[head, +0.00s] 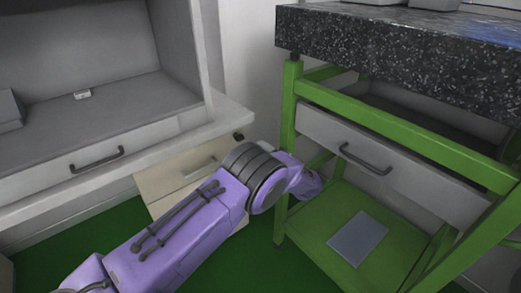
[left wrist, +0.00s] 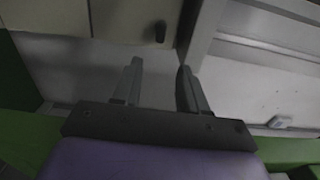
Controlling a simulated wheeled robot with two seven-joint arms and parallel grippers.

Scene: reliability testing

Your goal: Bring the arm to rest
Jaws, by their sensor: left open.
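My left arm comes in from the lower left of the head view, purple with dark joint rings. Its end reaches beside the front left post of the green-framed bench (head: 288,120). The fingers are not clearly visible in the head view. In the left wrist view my left gripper (left wrist: 157,85) has its two dark fingers apart, with nothing between them. Pale surfaces lie beyond the fingertips. My right gripper is in neither view.
The green bench has a speckled dark top (head: 400,38), a grey drawer (head: 395,165) and a lower shelf holding a flat grey sheet (head: 357,238). A cabinet with an open compartment (head: 110,115) stands left. Green floor (head: 90,245) shows below it.

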